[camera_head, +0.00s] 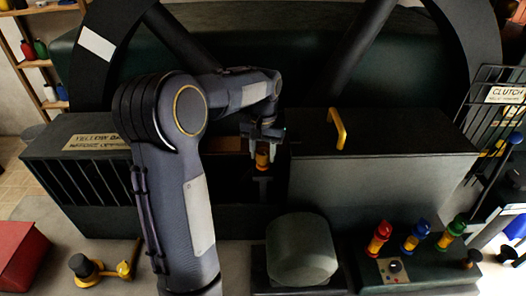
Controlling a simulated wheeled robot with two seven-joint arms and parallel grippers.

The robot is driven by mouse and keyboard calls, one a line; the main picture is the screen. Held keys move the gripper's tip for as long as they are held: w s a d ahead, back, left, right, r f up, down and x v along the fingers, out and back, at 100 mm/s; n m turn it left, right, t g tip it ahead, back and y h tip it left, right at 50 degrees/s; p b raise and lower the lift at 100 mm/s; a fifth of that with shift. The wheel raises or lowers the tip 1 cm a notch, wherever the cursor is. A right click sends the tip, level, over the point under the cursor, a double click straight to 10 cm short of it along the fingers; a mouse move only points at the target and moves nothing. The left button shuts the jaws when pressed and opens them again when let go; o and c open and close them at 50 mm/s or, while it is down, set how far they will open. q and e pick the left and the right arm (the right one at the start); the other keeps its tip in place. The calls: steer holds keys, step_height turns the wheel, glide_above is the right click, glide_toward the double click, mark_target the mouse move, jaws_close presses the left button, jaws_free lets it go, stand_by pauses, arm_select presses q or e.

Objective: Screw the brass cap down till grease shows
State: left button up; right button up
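My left arm reaches up from the bottom and bends right, with its gripper (262,150) pointing down into the gap between two dark housings. Its two fingers stand on either side of a small yellow-orange cap (262,159), apparently the brass cap, with red showing at it. The cap sits upright on a dark stem or bracket. At this size I cannot tell whether the fingers press on it or stand just clear. No grease can be made out. My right gripper is not in view.
A yellow fitting (120,268) and red box (20,255) are lower left.

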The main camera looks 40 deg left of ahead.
mark_target(263, 152)
arm_select(q)
steer(key=o, duration=0.4)
step_height(263, 152, up, 8)
steer(key=shift+f+b, duration=0.25)
steer(key=shift+b, duration=0.1)
steer(key=shift+r, duration=0.15)
stand_by(0.3)
steer(key=shift+s+d, duration=0.1)
steer(key=shift+s, duration=0.05)
steer(key=s+d+f+m+t+h, duration=0.1)
steer(key=s+d+f+t, duration=0.1)
steer(key=s+d, duration=0.4)
steer(key=s+d+f+m+t+h, duration=0.1)
steer(key=s+d+f, duration=0.1)
steer(key=s+d, duration=0.4)
steer(key=s+d+f+m+t+h, duration=0.1)
steer(key=s+d+f+t, duration=0.1)
steer(key=s+d, duration=0.4)
steer(key=shift+s+f+t+h, duration=0.1)
steer(key=shift+s+f+h, duration=0.1)
steer(key=shift+s, duration=0.45)
steer(key=shift+s+f+t+h, duration=0.1)
steer(key=shift+s+f, duration=0.1)
steer(key=shift+s, duration=0.4)
steer(key=shift+s+f+t+h, duration=0.1)
steer(key=shift+s+f, duration=0.1)
steer(key=shift+s, duration=0.45)
